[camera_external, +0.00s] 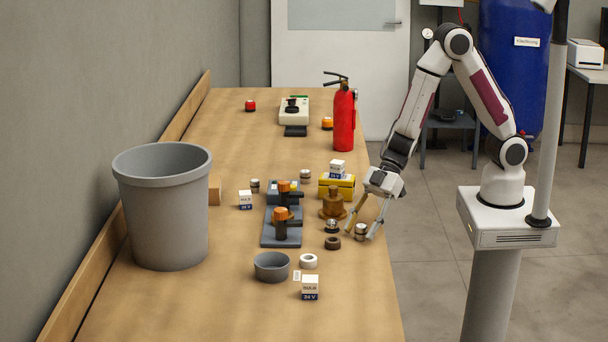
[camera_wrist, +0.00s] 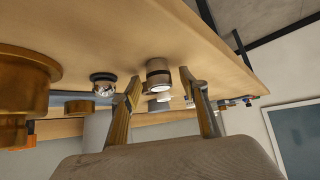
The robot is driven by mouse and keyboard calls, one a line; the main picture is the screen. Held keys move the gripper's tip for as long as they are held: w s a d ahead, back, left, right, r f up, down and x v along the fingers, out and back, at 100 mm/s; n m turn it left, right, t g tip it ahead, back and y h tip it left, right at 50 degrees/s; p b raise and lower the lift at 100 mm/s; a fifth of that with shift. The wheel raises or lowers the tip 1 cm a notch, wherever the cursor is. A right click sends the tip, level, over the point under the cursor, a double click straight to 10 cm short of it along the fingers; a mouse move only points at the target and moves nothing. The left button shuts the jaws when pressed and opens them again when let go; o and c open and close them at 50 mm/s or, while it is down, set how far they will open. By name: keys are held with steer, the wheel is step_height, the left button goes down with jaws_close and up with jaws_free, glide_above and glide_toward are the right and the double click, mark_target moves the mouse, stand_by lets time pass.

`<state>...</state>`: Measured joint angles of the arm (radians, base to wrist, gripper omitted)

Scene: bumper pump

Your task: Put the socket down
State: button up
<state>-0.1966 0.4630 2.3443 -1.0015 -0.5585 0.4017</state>
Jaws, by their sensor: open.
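The socket appears to be the short metal cylinder with a dark brown band (camera_external: 361,231) standing upright on the wooden table near its right edge. In the wrist view the same cylinder (camera_wrist: 158,70) shows between my fingers, its end face pale, its other end against the table top. My gripper (camera_external: 359,235) points down with its two fingers spread on either side of the cylinder. In the wrist view my gripper (camera_wrist: 160,82) is open, and a gap shows between the cylinder and each finger.
A chrome-domed piece (camera_external: 332,225), a dark ring (camera_external: 333,243) and a brass stepped part (camera_external: 333,204) stand close left of my gripper. Grey fixtures with orange-topped parts (camera_external: 282,216) lie farther left. A fire extinguisher (camera_external: 344,118) stands farther back. Bare table (camera_external: 360,290) lies in front.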

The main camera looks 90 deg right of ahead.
mark_target(360, 224)
steer(key=shift+w+a+f, duration=0.1)
steer(key=shift+f, duration=0.05)
stand_by(0.4)
jaws_close()
steer(key=shift+r, duration=5.05)
